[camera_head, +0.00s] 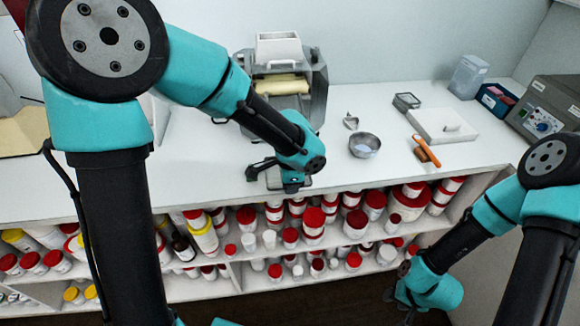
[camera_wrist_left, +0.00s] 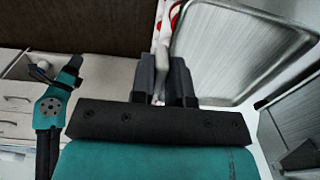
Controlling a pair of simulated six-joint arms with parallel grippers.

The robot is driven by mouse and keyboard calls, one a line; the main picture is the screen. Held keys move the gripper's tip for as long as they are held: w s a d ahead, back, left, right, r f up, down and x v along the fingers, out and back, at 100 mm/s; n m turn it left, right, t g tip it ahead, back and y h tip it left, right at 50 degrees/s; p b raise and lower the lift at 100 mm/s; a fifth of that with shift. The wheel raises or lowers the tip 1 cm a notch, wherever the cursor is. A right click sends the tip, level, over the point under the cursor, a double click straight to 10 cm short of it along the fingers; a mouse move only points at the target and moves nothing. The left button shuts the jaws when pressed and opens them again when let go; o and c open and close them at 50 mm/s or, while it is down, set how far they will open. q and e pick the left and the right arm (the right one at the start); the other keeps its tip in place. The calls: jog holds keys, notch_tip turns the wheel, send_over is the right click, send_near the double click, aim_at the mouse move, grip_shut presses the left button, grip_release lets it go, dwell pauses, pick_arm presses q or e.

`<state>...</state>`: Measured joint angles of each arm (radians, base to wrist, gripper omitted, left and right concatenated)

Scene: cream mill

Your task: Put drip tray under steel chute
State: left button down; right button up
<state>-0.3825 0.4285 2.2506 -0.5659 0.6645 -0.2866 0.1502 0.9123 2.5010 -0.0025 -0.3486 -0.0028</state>
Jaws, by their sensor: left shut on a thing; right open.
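My left gripper (camera_head: 262,172) is low over the front of the white counter, in front of the roller mill (camera_head: 283,88). In the left wrist view its fingers (camera_wrist_left: 163,68) are shut on the near edge of a shiny grey metal tray (camera_wrist_left: 238,50), the drip tray. In the head view the gripper and arm hide most of the tray. My left forearm crosses in front of the mill, and I cannot make out the steel chute clearly. My right gripper (camera_head: 405,298) is open, hanging low at the right, below the counter top.
A steel bowl (camera_head: 364,145), an orange-handled tool (camera_head: 426,150) and a white slab (camera_head: 442,125) lie right of the mill. A grey control box (camera_head: 548,108) stands at the far right. Shelves of red-lidded jars (camera_head: 313,222) run below the counter.

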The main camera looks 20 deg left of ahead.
pick_arm(q)
jog(key=w+a, duration=0.1)
jog(key=w, duration=0.5)
jog(key=w+a+f, duration=0.1)
jog(key=w, duration=0.2)
jog(key=shift+w+a, duration=0.2)
jog(key=shift+a, duration=0.15)
jog(key=shift+w+a+f, duration=0.1)
jog(key=shift+w+a, duration=0.05)
jog(key=shift+w, duration=0.35)
jog(key=shift+s+f, duration=0.1)
jog(key=shift+f, duration=1.55)
jog(key=shift+f, duration=0.15)
jog(key=c, duration=1.1)
grip_release()
notch_tip(320, 180, up, 12)
